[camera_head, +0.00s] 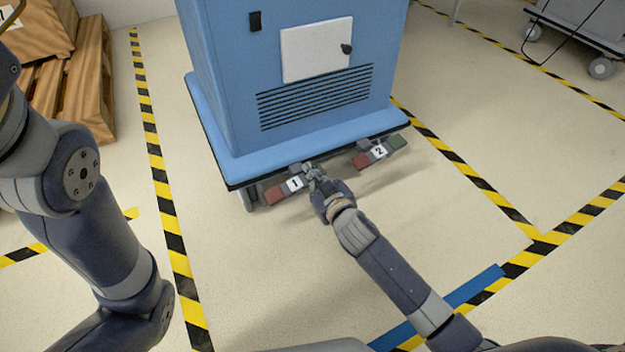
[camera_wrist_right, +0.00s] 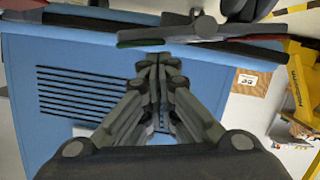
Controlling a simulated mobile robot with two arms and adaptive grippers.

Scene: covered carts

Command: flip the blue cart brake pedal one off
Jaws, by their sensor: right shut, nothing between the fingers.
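The blue cart (camera_head: 300,80) stands ahead of me with two brake pedals along its lower front edge. Pedal one (camera_head: 295,184), labelled 1, is on the left; its red end (camera_head: 275,193) shows, and its right end is mostly hidden by my gripper. Pedal two (camera_head: 379,151) is to the right, with a red left end and a green right end. My right gripper (camera_head: 314,174) is shut and empty at the right end of pedal one; contact cannot be told. In the wrist view its fingertips (camera_wrist_right: 158,60) are together just below a pedal bar (camera_wrist_right: 190,31). My left gripper is out of view.
Wooden pallets with a cardboard box (camera_head: 38,30) stand at the upper left. Another cart (camera_head: 580,30) is at the upper right. Yellow-black floor tape (camera_head: 160,180) runs along both sides of the blue cart. The floor in front is mostly clear.

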